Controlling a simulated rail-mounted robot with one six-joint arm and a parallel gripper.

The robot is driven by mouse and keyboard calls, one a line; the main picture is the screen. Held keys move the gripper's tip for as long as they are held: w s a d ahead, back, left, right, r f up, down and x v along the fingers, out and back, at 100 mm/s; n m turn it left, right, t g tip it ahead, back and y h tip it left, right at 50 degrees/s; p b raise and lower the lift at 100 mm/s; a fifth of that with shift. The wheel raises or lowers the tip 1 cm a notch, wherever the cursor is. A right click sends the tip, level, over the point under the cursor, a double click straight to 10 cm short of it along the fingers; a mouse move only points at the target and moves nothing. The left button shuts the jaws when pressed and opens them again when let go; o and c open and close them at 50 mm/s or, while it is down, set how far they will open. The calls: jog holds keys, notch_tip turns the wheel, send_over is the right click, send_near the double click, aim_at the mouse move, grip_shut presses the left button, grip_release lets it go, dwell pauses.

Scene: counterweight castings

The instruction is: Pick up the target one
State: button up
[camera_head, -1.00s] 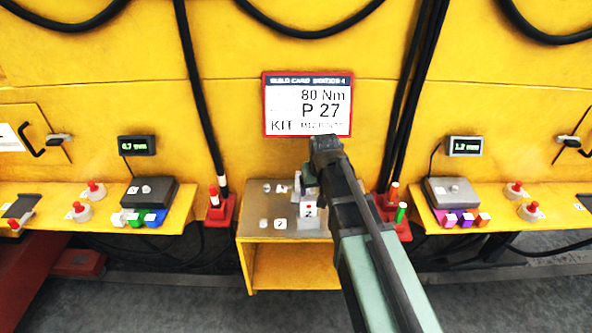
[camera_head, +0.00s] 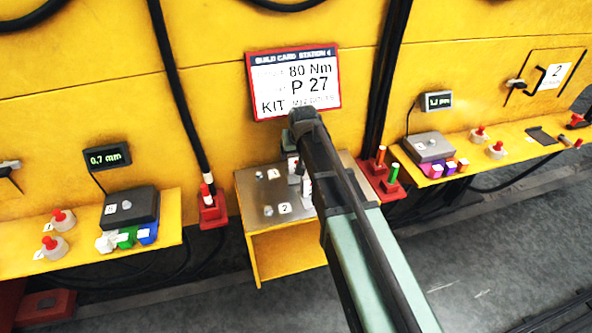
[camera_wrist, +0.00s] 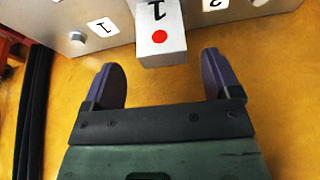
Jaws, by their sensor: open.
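In the wrist view, a pale grey block (camera_wrist: 160,38) with a black "1" label and a red dot shows ahead of my open gripper (camera_wrist: 161,70). Its near end lies about level with the fingertips, between them in the picture; I cannot tell whether they touch it. Its far end is cut off by the frame. In the head view, my gripper is mostly hidden by my arm, above the right part of the small metal-topped stand (camera_head: 255,205). Pale blocks (camera_head: 306,188) show partly there beside my arm. Which casting is the target is not clear.
The metal top also carries small studs and number tags (camera_head: 284,208). A build card (camera_head: 294,84) hangs behind it, reading "80 Nm", "P 27" and "KIT". Red holders stand left (camera_head: 213,210) and right (camera_head: 390,188). Yellow shelves with gauges (camera_head: 130,208) flank the stand.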

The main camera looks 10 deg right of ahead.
aim_at(296, 155)
jog(key=b+x, duration=0.4)
jog(key=x, duration=0.1)
jog(key=shift+a+f+b, duration=0.1)
jog(key=shift+f+b, duration=0.15)
jog(key=shift+b, duration=0.15)
jog(key=shift+s+r, duration=0.1)
jog(key=shift+r, duration=0.15)
jog(key=c, duration=1.2)
jog(key=shift+r+p, duration=0.65)
jog(key=shift+p, duration=0.2)
jog(key=s+a, duration=0.2)
jog(key=a, duration=0.1)
jog(key=s+a, duration=0.2)
jog(key=a, duration=0.1)
jog(key=s+a, duration=0.2)
jog(key=a, duration=0.2)
jog(key=shift+s+a, duration=0.1)
jog(key=shift+s, duration=0.2)
jog(key=r+p, duration=1.4)
jog(key=shift+s+a, duration=0.2)
jog(key=shift+a, duration=0.15)
